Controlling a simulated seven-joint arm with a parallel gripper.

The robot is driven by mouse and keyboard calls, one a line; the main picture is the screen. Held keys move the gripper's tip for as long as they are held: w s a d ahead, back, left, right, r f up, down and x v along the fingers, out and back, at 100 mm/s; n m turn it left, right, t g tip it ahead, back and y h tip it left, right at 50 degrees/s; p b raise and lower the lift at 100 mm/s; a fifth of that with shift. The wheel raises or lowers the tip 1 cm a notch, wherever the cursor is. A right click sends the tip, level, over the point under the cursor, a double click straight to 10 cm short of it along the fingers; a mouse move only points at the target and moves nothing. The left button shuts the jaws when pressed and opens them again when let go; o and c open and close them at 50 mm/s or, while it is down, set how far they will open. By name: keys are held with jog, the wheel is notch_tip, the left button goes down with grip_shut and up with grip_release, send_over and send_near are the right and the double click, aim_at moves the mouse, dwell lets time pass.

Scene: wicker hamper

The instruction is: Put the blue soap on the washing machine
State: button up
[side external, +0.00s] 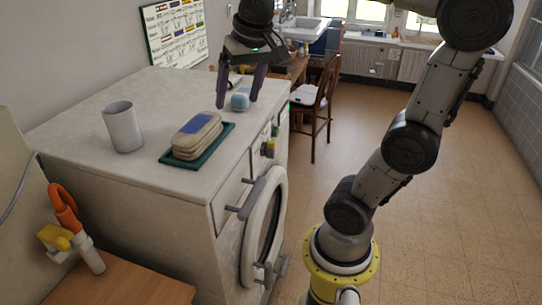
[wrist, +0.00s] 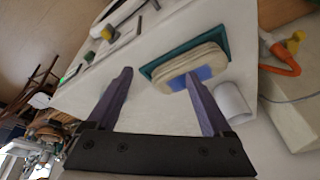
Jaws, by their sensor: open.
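A small pale-blue and white block (side external: 240,99), which looks like the blue soap, rests on the washing machine's top (side external: 80,100) near its far right corner. A beige stacked block with a blue patch on top (side external: 196,137) sits on a teal tray (side external: 170,157); the block also shows in the wrist view (wrist: 190,66). My gripper (side external: 236,102) is open and points down, its two purple fingers on either side of the pale-blue block in the side view. I cannot tell how near they are in depth.
A white cup (side external: 122,127) stands left of the tray. An orange-handled tool (side external: 64,208) and a yellow item (side external: 54,237) are at the lower left. The round door (side external: 262,228) faces the open floor. A chair (side external: 315,100) stands behind.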

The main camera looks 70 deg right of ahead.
jog(key=s+a+f+n+t+y, duration=0.1)
jog(key=s+a+f+n+t, duration=0.1)
jog(key=s+a+f+n, duration=0.5)
notch_tip(320, 180, down, 2)
jog(key=shift+s+a+f+n, duration=0.1)
jog(key=shift+s+a+n, duration=0.15)
jog(key=shift+s, duration=0.95)
